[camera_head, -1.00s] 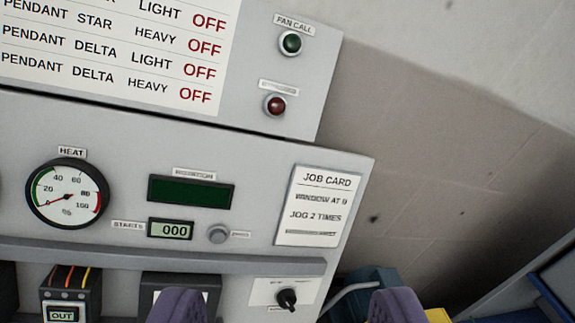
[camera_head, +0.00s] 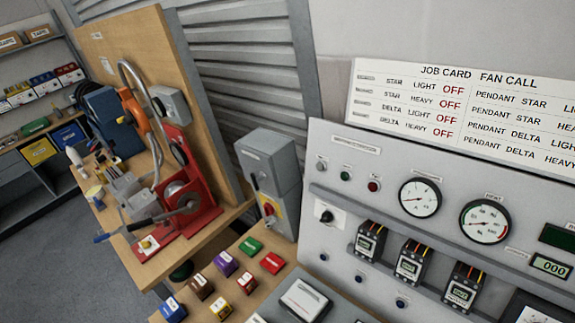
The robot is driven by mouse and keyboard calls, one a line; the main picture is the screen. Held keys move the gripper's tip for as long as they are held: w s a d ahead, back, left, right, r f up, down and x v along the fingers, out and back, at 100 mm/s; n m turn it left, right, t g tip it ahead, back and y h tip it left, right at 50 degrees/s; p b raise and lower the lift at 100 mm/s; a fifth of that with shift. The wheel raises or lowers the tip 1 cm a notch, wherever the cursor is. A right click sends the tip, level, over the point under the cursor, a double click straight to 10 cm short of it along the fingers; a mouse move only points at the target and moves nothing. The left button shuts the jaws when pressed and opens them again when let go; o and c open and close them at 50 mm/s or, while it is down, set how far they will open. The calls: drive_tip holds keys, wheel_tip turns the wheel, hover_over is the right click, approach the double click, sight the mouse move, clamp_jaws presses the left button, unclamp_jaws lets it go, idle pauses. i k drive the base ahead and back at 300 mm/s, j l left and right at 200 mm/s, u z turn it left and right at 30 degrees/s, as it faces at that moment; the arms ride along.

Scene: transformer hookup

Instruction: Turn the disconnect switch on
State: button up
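A tall grey box (camera_head: 270,170) stands at the back of the wooden bench, left of the grey panel. It looks like the disconnect switch. A red knob on a yellow plate (camera_head: 269,209) sits low on its front, and a dark lever (camera_head: 255,182) shows at its left edge. I cannot tell the position of the knob or the lever. My gripper is not in this view.
The grey panel (camera_head: 332,240) with gauges and several black modules fills the right. Several coloured blocks, one green (camera_head: 250,246), lie on the bench before the box. A red machine (camera_head: 185,190) stands left by a wooden board (camera_head: 130,60).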

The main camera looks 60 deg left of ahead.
sight(268, 210)
drive_tip(key=u, duration=1.55)
